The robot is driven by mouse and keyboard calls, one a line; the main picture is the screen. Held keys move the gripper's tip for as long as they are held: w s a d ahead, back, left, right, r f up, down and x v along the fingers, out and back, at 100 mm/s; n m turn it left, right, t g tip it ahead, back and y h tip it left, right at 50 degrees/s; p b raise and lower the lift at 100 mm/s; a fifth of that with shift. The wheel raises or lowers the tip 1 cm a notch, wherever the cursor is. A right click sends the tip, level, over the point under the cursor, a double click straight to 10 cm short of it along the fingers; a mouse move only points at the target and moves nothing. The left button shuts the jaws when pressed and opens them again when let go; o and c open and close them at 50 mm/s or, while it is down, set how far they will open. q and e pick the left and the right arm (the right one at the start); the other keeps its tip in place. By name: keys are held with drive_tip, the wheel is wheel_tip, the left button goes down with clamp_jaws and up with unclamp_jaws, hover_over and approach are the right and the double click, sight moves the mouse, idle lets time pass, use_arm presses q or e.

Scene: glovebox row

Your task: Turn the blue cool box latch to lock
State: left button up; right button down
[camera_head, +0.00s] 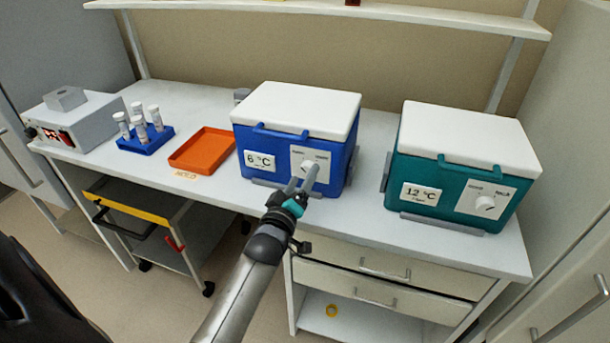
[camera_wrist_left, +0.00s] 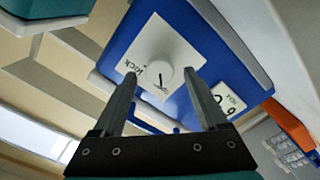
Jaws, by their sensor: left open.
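The blue cool box (camera_head: 285,155) has a white lid and a "6 °C" label and stands on the bench. Its latch is a round white knob (camera_wrist_left: 158,73) with a dark pointer mark, on a white plate (camera_wrist_left: 186,52) with small lettering. My left gripper (camera_head: 301,180) is at the box front, fingers pointing at the plate. In the left wrist view the open fingers (camera_wrist_left: 160,76) lie on either side of the knob; I cannot tell whether they touch it. My right gripper is not in view.
A teal cool box (camera_head: 448,172) labelled "12 °C" stands to the right, with a similar knob (camera_head: 485,203). An orange tray (camera_head: 203,150), a blue rack (camera_head: 146,144) with several vials and a grey device (camera_head: 78,122) are left. Drawers (camera_head: 380,270) are below.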

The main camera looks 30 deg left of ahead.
use_arm(q)
drive_tip(key=shift+x, duration=1.15)
clamp_jaws()
